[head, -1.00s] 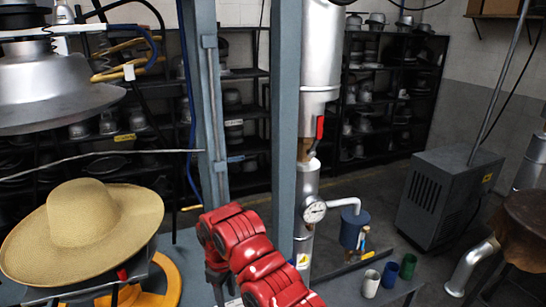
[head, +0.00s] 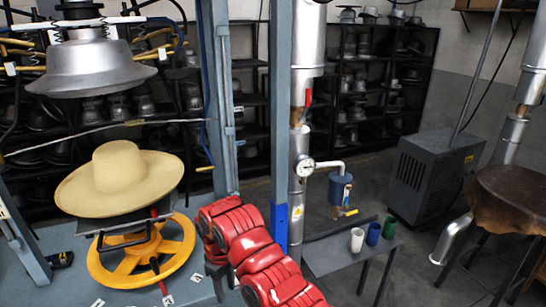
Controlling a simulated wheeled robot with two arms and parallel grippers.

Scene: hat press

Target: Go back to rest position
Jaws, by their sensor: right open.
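My right arm, red and segmented, rises from the bottom centre. Its gripper (head: 221,284) hangs downward at the arm's left side, partly hidden by the red links. It is open, and I see nothing held between its fingers. It is to the right of the press's yellow wheel and apart from the hat. The straw hat (head: 118,175) with a wide brim sits brim-down on the press's lower plate. The silver upper press dome (head: 93,68) hangs above it with a clear gap. My left gripper is not in view.
The yellow handwheel (head: 108,268) is under the hat. A grey post (head: 281,120) stands behind my arm. A small table (head: 335,255) with white, blue and green cups is right of it. A leather-topped stool (head: 510,195) and grey cabinet (head: 435,170) stand further right, with open floor between.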

